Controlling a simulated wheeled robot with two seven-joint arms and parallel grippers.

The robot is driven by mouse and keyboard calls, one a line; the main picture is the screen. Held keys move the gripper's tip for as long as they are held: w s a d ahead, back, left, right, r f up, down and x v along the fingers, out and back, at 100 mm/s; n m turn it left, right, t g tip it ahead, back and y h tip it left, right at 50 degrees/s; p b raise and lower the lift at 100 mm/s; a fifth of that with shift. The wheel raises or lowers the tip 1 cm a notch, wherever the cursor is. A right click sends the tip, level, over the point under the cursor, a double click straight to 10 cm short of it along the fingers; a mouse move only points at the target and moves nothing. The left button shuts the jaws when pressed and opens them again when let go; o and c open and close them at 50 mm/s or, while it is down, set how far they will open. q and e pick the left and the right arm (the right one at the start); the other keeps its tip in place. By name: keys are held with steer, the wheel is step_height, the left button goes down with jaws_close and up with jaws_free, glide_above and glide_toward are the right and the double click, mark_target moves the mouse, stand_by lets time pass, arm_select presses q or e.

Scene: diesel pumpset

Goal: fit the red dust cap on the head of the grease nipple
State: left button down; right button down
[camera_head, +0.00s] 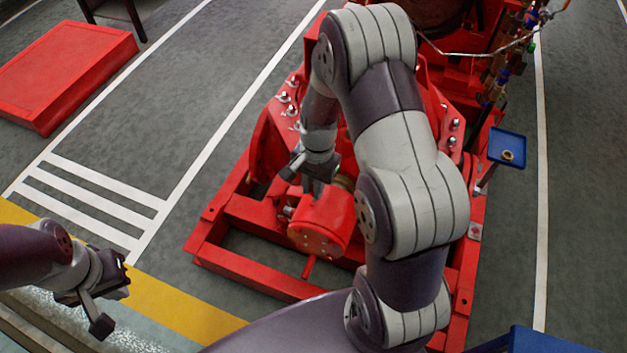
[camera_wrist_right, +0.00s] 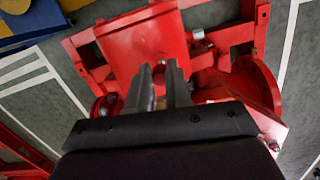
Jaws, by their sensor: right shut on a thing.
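My right gripper (camera_head: 314,186) is low over the red pump frame, just above and beside a red cylindrical housing (camera_head: 322,222). In the right wrist view its two grey fingers (camera_wrist_right: 160,80) are close together, shut on a small reddish thing (camera_wrist_right: 159,88), which I take to be the red dust cap; it is mostly hidden between them. The grease nipple cannot be made out against the red housing. Whether the cap touches anything is unclear. My left gripper (camera_head: 112,298) is at the lower left, away from the pumpset, with its fingers apart and empty.
The red base frame (camera_head: 240,262) surrounds the housing. Bolted red flanges (camera_head: 285,110) stand behind it. A small blue tray (camera_head: 507,147) with a round tan piece is at the right. A red block (camera_head: 65,65) lies at upper left. The floor between is clear.

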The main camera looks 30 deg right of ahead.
stand_by(0.6)
steer(key=shift+f+p, duration=0.1)
steer(key=shift+p, duration=0.25)
steer(key=shift+p, duration=0.35)
steer(key=shift+f+b, duration=0.7)
steer(key=shift+f, duration=0.85)
stand_by(0.4)
steer(key=c, duration=1)
jaws_free()
